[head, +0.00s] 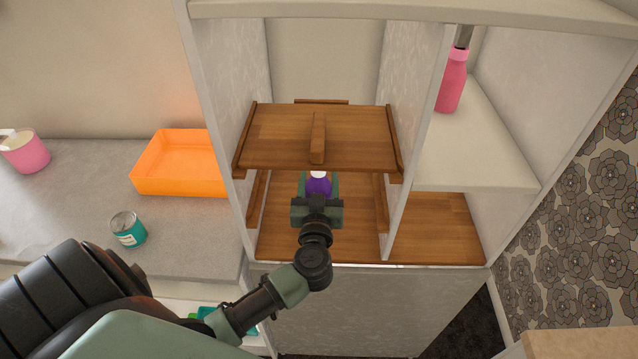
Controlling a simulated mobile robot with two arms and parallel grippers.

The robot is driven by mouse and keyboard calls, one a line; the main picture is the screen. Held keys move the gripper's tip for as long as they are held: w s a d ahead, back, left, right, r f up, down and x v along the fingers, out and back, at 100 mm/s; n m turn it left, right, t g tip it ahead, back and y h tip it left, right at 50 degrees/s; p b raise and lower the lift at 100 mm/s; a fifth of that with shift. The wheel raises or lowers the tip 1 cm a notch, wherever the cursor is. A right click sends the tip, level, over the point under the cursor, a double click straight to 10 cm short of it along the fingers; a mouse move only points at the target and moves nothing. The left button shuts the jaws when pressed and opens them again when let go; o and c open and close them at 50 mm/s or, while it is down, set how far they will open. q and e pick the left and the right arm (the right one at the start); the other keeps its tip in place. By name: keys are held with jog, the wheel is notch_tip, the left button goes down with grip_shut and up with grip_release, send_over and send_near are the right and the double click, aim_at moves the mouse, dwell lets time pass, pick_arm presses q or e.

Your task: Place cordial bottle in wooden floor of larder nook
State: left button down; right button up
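A purple bottle with a white top (318,184), which looks like the cordial bottle, is inside the larder nook, below the raised wooden shelf. My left gripper (318,186) reaches into the nook from the front. Its green fingers lie on both sides of the bottle and appear shut on it. The wooden floor (283,230) of the nook spreads beneath and around the gripper. The gripper hides the lower part of the bottle, so I cannot tell whether it touches the floor. My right gripper is not in view.
The wooden shelf (270,135) hangs close above the bottle. A pale upright divider (412,150) bounds the nook on the right. A pink bottle (453,82) stands on the right shelf. An orange tray (180,178), teal can (128,229) and pink mug (27,155) are on the left counter.

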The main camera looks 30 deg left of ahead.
pick_arm(q)
jog(key=shift+w+a+f, duration=0.15)
jog(key=shift+w+f, duration=0.05)
jog(key=shift+f, duration=0.6)
jog(key=shift+f, duration=0.1)
jog(key=c, duration=0.5)
grip_release()
jog(key=b+v, duration=0.1)
jog(key=v, duration=1.1)
